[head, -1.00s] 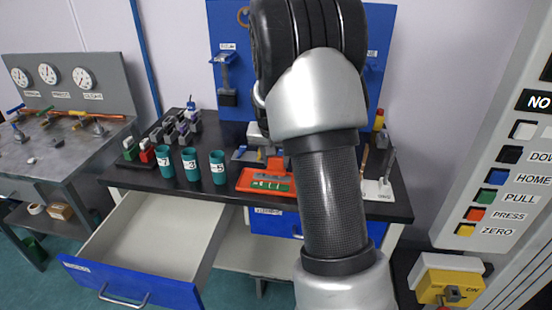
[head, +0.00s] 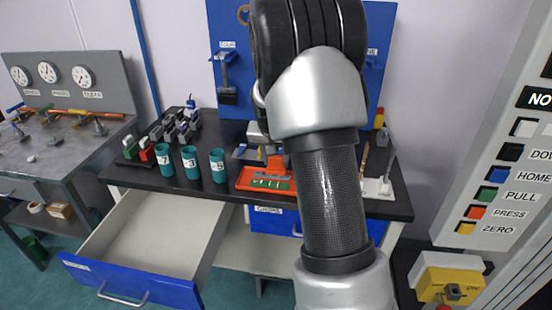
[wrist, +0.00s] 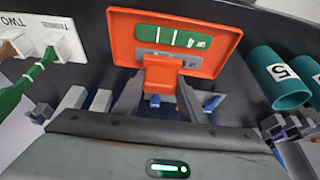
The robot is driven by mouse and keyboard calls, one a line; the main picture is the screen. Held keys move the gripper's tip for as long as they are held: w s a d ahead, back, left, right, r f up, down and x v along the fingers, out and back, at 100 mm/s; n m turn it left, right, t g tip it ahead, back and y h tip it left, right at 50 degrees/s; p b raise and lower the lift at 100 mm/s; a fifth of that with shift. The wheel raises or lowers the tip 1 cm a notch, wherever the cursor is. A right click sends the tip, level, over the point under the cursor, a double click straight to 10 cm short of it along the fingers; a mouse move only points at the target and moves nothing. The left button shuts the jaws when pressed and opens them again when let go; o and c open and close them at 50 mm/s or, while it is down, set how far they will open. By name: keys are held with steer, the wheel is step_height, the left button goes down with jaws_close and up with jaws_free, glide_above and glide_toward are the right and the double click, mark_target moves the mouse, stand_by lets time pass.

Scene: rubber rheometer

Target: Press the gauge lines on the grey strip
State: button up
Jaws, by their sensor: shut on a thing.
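My gripper (wrist: 160,98) is shut on an orange block (wrist: 160,77) at the near edge of the orange tray (wrist: 218,62). In the tray lie the grey strip (wrist: 180,61), next to the block, and a green strip (wrist: 165,38) with white lines across it. In the head view the block (head: 277,164) stands over the back part of the tray (head: 243,181), with the grey strip (head: 265,178) just in front of it. The block hides part of the grey strip. I cannot tell whether they touch. My arm hides the fingers in the head view.
Several teal cups (head: 191,164) stand left of the tray, with a rack of weights and clamps (head: 165,135) behind them. A white stand (head: 378,187) is to the right. An open drawer (head: 130,285) juts out at front left. A control panel (head: 500,195) stands at far right.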

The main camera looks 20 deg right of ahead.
steer(key=shift+s+f+b, duration=0.1)
steer(key=shift+f+b, duration=0.25)
steer(key=shift+f, duration=0.1)
stand_by(1.1)
steer(key=shift+r+p, duration=2.35)
steer(key=shift+r, duration=1.3)
